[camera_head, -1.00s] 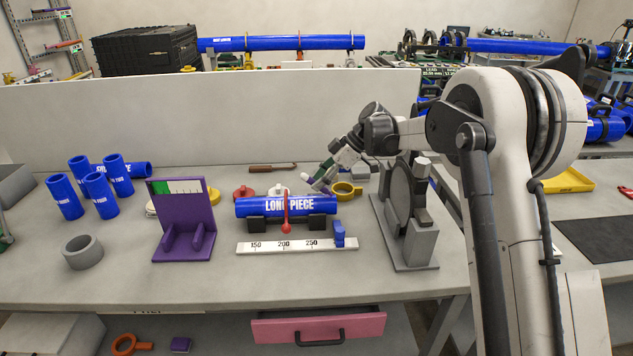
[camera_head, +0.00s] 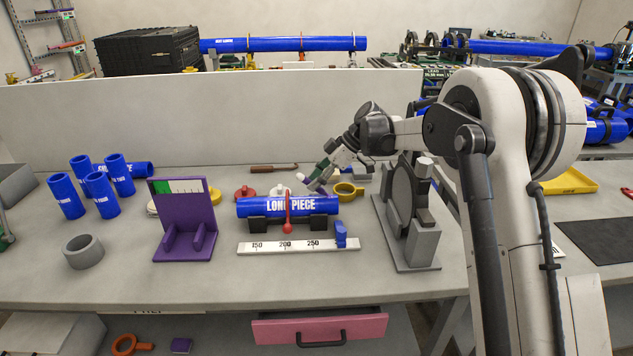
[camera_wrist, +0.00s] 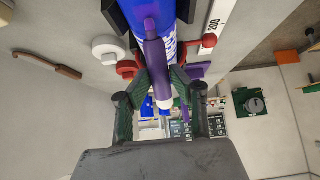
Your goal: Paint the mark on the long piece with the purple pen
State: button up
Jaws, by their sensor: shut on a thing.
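The long piece (camera_head: 250,208) is a blue tube lettered LONG PIECE, lying across black supports. My gripper (camera_head: 316,180) is behind the tube's right half in the head view. In the wrist view my gripper's green fingers (camera_wrist: 158,80) are shut on the purple pen (camera_wrist: 156,58). The pen's far end overlaps the blue tube there; I cannot tell whether it touches. I cannot make out a mark on the tube clearly. A red pointer (camera_head: 288,226) crosses the tube's front.
A ruler (camera_head: 270,248) with a blue slider (camera_head: 341,237) lies in front of the tube. A purple stand (camera_head: 184,222) is left, a grey upright machine (camera_head: 416,240) right. A yellow ring (camera_head: 347,191) and red and white parts sit close behind the tube.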

jog(key=shift+a, duration=0.15)
jog(key=shift+d, duration=0.45)
jog(key=shift+r, duration=0.15)
dwell(0.5)
jog(key=shift+r+p, duration=1.2)
jog(key=shift+r, duration=2.25)
jog(key=shift+f, duration=0.25)
jog(key=shift+f+b, duration=2.15)
jog(key=shift+f, duration=0.9)
jog(key=shift+f, duration=0.3)
jog(key=shift+w+d+b, duration=0.1)
jog(key=shift+d+b, duration=0.25)
jog(key=shift+d, duration=0.15)
